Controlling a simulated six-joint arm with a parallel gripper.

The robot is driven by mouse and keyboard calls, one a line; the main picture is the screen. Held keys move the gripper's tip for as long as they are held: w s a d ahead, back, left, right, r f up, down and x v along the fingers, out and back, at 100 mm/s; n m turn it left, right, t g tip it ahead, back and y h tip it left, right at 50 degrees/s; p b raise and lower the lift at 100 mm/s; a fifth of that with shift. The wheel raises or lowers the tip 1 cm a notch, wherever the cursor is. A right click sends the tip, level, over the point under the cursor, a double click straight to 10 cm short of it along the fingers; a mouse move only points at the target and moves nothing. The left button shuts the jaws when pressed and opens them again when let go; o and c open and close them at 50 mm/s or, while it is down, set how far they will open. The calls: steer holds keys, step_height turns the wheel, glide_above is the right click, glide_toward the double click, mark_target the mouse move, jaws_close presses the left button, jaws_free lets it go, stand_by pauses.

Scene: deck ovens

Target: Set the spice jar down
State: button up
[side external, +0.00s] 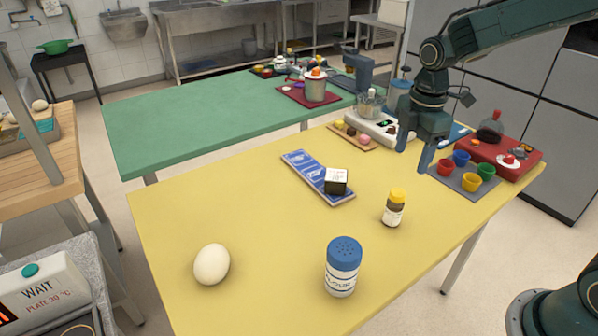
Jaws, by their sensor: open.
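A small dark jar with a yellow cap and a white label (393,208) stands upright on the yellow table (240,225). A white shaker with a blue perforated lid (342,267) stands upright nearer the front edge. I cannot tell for sure which of these two is the spice jar. My gripper (413,158) is open, fingers pointing down, with nothing seen between them. It is above and behind the yellow-capped jar, apart from it.
A white egg (211,264) lies at the front left. A blue tray (304,167) bears a black-and-white cube (336,181). Colored cups (471,184) stand on a grey mat below right of my gripper. A white scale (370,127) is behind.

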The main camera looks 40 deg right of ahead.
steer(key=s+a+r+m+t, duration=0.1)
steer(key=s+r+m, duration=0.4)
steer(key=s, duration=0.5)
steer(key=s+a+r+m+t, duration=0.2)
steer(key=s+r+m+t, duration=0.2)
steer(key=s+m, duration=0.6)
steer(key=shift+s+a+r, duration=0.25)
steer(key=shift+r, duration=0.2)
stand_by(0.4)
